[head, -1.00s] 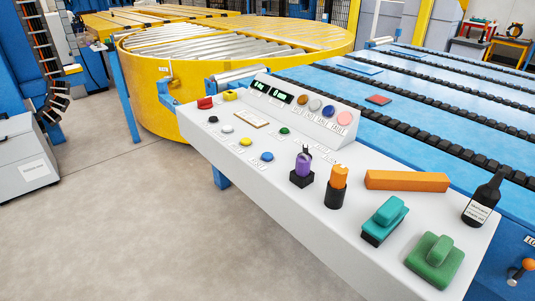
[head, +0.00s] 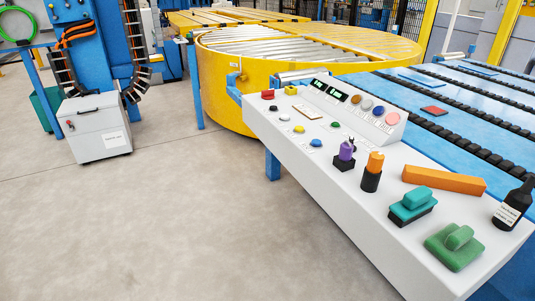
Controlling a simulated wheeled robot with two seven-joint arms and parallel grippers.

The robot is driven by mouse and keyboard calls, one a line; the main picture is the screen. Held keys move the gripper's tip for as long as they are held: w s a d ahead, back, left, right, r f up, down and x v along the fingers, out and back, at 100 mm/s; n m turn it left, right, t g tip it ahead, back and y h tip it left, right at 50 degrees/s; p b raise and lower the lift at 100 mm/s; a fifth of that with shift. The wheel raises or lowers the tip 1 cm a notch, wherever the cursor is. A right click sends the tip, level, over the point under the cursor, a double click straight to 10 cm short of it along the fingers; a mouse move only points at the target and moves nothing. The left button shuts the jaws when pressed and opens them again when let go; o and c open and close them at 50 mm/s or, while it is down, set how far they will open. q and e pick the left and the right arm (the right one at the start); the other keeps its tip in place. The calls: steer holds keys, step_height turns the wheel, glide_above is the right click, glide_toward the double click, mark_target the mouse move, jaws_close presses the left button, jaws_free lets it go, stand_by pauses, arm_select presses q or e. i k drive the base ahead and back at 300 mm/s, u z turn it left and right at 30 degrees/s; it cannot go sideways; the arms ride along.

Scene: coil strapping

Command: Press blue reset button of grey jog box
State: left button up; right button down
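A light grey-white control console (head: 350,215) runs from the middle to the lower right. A small round blue button (head: 316,143) is on its sloping top, beside white, yellow and green buttons. A second blue round cap (head: 378,110) is on the raised panel at its back. A grey box (head: 95,127) with a black handle and a white label stands on the floor at the left; I cannot read the label or see a blue button on it. I cannot tell which of these is the jog box. Neither of my grippers is in view.
On the console stand a purple-topped part (head: 346,150), an orange-topped part (head: 373,172), an orange bar (head: 444,180), teal (head: 411,204) and green (head: 455,247) blocks and a black bottle (head: 513,205). A yellow roller turntable (head: 225,80) is behind. The floor (head: 190,220) in front is clear.

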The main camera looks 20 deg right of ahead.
mark_target(315, 142)
steer(key=u, duration=0.7)
steer(key=k, duration=0.95)
steer(key=u, duration=0.6)
steer(key=i, duration=1.6)
steer(key=z, duration=1.25)
steer(key=i, duration=1.5)
steer(key=z, duration=1.55)
